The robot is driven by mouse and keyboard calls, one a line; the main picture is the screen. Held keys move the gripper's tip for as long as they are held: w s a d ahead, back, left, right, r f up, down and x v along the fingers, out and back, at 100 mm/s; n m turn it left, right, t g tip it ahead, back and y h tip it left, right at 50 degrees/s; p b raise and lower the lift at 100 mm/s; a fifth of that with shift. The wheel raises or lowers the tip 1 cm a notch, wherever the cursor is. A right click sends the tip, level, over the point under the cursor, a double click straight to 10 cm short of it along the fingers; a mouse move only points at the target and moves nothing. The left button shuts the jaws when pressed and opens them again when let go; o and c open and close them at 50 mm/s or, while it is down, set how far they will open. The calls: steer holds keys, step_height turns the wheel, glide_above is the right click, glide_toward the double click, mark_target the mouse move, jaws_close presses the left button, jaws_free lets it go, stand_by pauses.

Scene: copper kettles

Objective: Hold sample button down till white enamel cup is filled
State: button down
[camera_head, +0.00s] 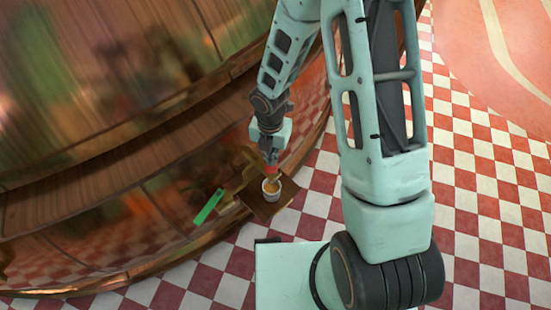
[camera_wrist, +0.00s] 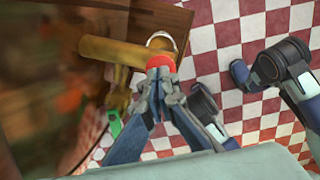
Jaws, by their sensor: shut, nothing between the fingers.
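The white enamel cup (camera_head: 271,196) stands upright on a small brown wooden shelf (camera_head: 266,212) at the side of the copper kettle. Amber-brown colour shows inside its rim, but I cannot tell the level. In the wrist view only part of the cup's rim (camera_wrist: 163,36) shows behind the brass tap (camera_wrist: 115,51). The red sample button (camera_wrist: 161,62) sits at the tap's end, above the cup. My gripper (camera_wrist: 159,76) is shut and empty, its fingertips at the red button and seemingly touching it. In the head view my gripper (camera_head: 270,158) points down over the cup.
The large copper kettle (camera_head: 90,120) curves along the left. A bright green piece (camera_head: 208,207) shows left of the shelf, also in the wrist view (camera_wrist: 115,123). The red-and-white checkered floor (camera_head: 480,175) is open to the right.

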step_height(320, 180, up, 11)
steer(key=p, duration=0.3)
steer(key=shift+r, duration=0.2)
